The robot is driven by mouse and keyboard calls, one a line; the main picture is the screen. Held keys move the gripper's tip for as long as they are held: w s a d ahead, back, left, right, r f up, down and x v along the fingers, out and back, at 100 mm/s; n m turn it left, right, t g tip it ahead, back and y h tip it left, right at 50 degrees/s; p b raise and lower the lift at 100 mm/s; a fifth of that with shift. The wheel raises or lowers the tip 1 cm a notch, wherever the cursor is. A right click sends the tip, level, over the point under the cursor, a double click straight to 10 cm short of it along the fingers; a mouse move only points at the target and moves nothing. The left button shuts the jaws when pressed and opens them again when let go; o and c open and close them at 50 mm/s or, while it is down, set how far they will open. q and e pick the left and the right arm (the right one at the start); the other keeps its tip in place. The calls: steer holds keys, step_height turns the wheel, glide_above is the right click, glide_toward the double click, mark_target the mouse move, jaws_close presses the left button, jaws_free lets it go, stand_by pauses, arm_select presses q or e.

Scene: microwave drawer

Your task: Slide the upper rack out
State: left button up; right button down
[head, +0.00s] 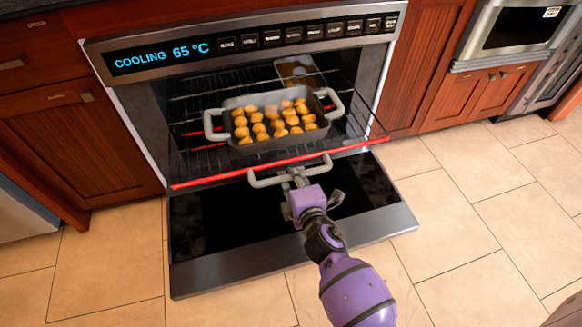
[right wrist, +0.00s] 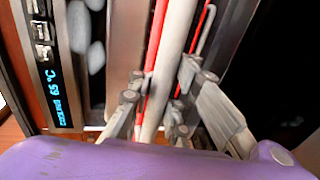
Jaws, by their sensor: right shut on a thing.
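The upper rack (head: 186,158) is a dark wire rack with a red front edge in the oven, and it stands partly out over the open oven door. A grey handle bar (head: 262,182) runs in front of the red edge. My right gripper (head: 298,177) is shut on this handle bar. The right wrist view shows the fingers (right wrist: 160,115) on either side of the pale bar, close to the red edge. A grey baking dish (head: 285,140) with several round golden pieces sits on the rack. My left gripper is not in view.
The oven door (head: 290,262) is folded down in front. The oven panel (head: 165,60) reads "COOLING 65 °C". Wooden cabinets (head: 75,130) stand on both sides. The tiled floor (head: 460,230) is clear to the right.

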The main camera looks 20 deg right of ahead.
steer(key=shift+s+r, duration=0.15)
steer(key=shift+s, duration=0.05)
stand_by(0.3)
steer(key=c, duration=1.7)
jaws_free()
steer(key=shift+s, duration=0.1)
steer(key=shift+s, duration=0.1)
steer(key=s, duration=0.4)
steer(key=s+r, duration=0.1)
steer(key=s, duration=0.2)
steer(key=s+r, duration=0.1)
steer(key=s, duration=0.3)
steer(key=shift+s+r, duration=0.15)
steer(key=shift+s, duration=0.15)
